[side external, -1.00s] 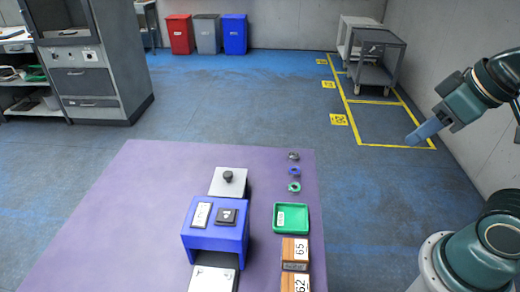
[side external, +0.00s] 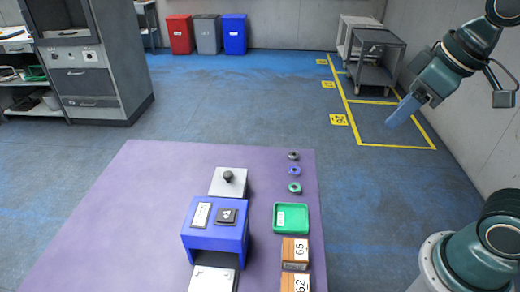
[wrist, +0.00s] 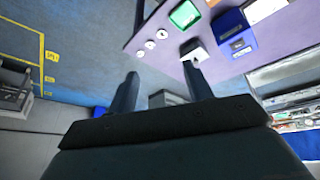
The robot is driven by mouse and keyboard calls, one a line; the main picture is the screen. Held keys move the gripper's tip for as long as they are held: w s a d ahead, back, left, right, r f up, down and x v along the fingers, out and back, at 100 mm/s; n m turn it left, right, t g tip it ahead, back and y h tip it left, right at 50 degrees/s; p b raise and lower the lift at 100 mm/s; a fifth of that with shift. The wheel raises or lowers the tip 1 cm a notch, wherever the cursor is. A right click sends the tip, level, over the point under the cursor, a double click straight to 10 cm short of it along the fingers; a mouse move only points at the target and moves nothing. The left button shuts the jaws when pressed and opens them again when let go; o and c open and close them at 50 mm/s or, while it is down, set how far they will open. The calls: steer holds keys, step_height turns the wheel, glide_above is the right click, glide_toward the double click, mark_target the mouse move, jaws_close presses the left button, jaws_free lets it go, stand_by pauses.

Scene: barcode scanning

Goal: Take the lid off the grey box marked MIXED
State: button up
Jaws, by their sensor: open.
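A light grey box with a black knob on top (side external: 226,187) stands on the purple table, behind the blue machine (side external: 214,237). It looks like the lidded box, but no MIXED marking is legible. In the wrist view a pale box with a dark top (wrist: 196,53) shows just beyond the fingertips. My gripper (side external: 393,120) is in the air to the right of the table, well away from the box. In the wrist view my gripper's two fingers (wrist: 160,82) are spread with nothing between them.
A green tray (side external: 304,218), several small rings (side external: 294,171) and brown boxes labelled 65 (side external: 295,250) and 62 (side external: 293,280) line the table's right side. The purple table's left side (side external: 120,230) is clear. Grey carts (side external: 376,65) stand far back.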

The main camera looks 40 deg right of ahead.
steer(key=w+a+r+n+g, duration=0.1)
steer(key=w+n, duration=0.1)
steer(key=w, duration=0.3)
steer(key=w+a+r+n, duration=0.1)
steer(key=w+a+n, duration=0.1)
steer(key=w, duration=0.2)
steer(key=n+g, duration=0.4)
steer(key=n, duration=0.8)
glide_above(228, 174)
step_height(228, 174, down, 16)
steer(key=shift+r, duration=0.2)
steer(key=shift+f, duration=4.3)
steer(key=shift+f, duration=0.1)
